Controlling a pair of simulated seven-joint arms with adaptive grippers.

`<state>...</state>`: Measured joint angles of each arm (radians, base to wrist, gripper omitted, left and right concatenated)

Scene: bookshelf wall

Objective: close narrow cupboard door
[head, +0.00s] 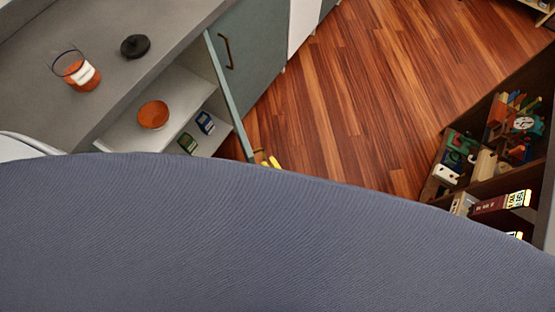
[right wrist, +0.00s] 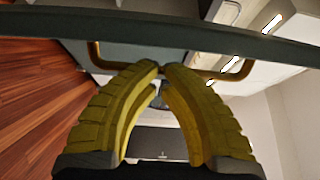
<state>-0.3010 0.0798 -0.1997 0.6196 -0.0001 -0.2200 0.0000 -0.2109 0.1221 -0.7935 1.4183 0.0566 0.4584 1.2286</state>
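The narrow cupboard door (head: 231,97) stands open in the head view, seen nearly edge-on, sticking out from the cupboard into the room. In the right wrist view its edge (right wrist: 200,37) crosses the top, with a brass handle (right wrist: 100,62) below it. My right gripper (right wrist: 162,68) has its yellow fingertips drawn nearly together, overlapping the middle of the handle; I cannot tell whether they touch it. The gripper (head: 268,162) also shows in the head view beside the door's near end, mostly hidden by a blue-grey surface. My left gripper is not in view.
The open cupboard shelf (head: 120,133) holds an orange bowl (head: 153,115). An orange-filled jar (head: 81,74) and a dark lidded object (head: 135,46) stand on the counter. A closed door (head: 255,50) lies beyond. Wooden floor is clear up to a bookshelf (head: 485,187).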

